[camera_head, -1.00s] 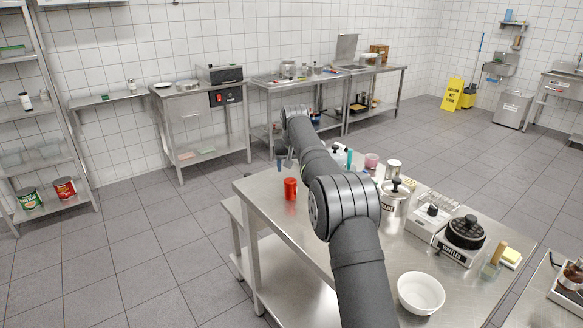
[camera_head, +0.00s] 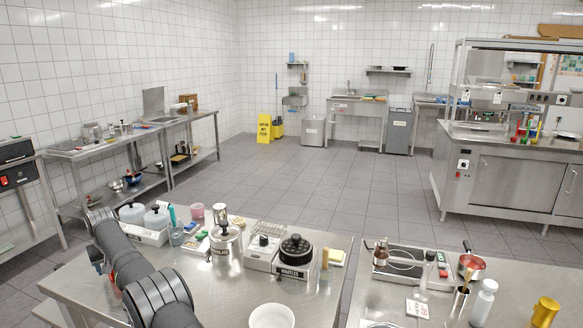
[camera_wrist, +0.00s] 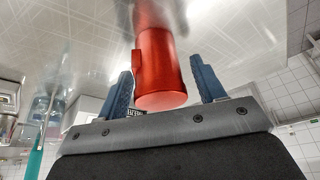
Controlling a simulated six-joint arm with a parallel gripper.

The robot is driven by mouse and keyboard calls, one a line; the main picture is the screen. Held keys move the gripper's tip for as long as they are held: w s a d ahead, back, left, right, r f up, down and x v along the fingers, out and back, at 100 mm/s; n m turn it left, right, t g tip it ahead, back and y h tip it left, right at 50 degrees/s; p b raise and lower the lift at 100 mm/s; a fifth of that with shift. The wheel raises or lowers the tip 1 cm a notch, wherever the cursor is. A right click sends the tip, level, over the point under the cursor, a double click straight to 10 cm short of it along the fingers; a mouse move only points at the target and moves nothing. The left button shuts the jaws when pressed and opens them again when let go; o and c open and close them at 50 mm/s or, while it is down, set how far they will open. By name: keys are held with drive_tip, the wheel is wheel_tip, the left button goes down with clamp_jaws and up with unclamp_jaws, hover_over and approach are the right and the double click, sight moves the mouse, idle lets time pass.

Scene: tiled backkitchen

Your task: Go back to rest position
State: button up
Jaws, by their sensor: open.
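My gripper (camera_wrist: 162,68) is open, with its two blue fingers apart. A red cylindrical mug-like thing (camera_wrist: 160,75) with a small handle shows between and beyond the fingers in the wrist view, with a gap on each side. In the head view my arm reaches over the left end of the near steel table (camera_head: 80,286), with the blue fingertips (camera_head: 97,257) just showing beside the wrist. The red thing is mostly hidden behind my arm there.
The table holds a metal pot (camera_head: 226,243), a waffle maker (camera_head: 294,256), a white bowl (camera_head: 272,317) and several small items right of my arm. A second counter (camera_head: 500,268) with a hotplate stands further right. Open tiled floor (camera_head: 320,185) lies beyond.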

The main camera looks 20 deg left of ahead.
drive_tip(key=shift+r, duration=1)
